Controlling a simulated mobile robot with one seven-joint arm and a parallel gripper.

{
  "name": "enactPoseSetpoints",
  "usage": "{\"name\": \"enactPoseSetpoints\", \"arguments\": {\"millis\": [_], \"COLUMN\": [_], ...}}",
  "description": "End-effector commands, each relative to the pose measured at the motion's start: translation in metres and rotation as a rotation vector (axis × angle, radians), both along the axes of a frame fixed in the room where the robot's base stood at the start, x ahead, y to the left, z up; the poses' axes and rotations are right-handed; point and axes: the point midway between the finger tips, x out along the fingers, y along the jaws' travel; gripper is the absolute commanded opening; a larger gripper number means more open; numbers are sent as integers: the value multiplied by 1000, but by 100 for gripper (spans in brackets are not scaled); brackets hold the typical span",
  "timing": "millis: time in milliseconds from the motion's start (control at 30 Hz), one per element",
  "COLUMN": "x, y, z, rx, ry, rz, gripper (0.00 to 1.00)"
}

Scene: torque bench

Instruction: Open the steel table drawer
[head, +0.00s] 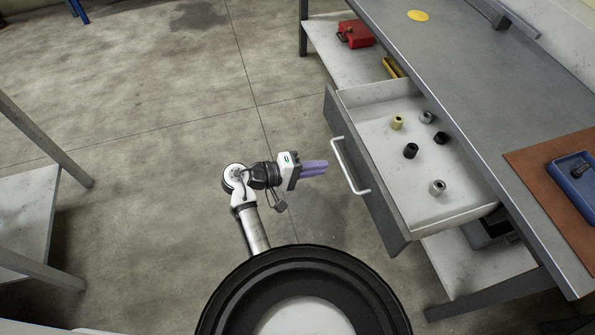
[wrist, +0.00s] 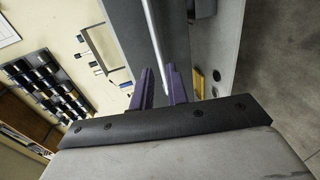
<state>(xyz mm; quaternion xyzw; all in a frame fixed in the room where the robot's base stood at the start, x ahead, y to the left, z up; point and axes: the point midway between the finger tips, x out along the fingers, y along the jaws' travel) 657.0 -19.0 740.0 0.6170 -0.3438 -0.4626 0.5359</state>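The steel table (head: 450,90) stands at the right in the head view. Its drawer (head: 385,133) is pulled well out, and its pale inside shows several small sockets. The drawer's light bar handle (head: 341,163) is on the dark front panel (head: 365,190). My gripper (head: 326,166) is just left of the handle, with its purple fingers pointing at it and a small gap showing. In the wrist view, the two fingers (wrist: 158,75) are apart, and the handle bar (wrist: 154,40) shows between them, beyond the tips. They do not grip it.
A red box (head: 355,34) and a yellow item (head: 392,67) are on the table's lower shelf. A blue tray (head: 573,183) lies on a brown mat (head: 530,160) on the tabletop. Another table (head: 25,215) stands at the left. The floor between is clear.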

Motion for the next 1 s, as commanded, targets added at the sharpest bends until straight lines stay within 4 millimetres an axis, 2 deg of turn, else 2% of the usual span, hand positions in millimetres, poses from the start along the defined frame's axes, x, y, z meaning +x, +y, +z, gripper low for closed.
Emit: {"name": "enactPoseSetpoints", "arguments": {"millis": [100,333,1000], "x": [-8,-18,-20], "y": [24,50,54], "z": [4,11,12], "rx": [1,0,0], "ry": [-5,-2,-1], "rz": [4,1,-1], "gripper": [16,16,16]}}
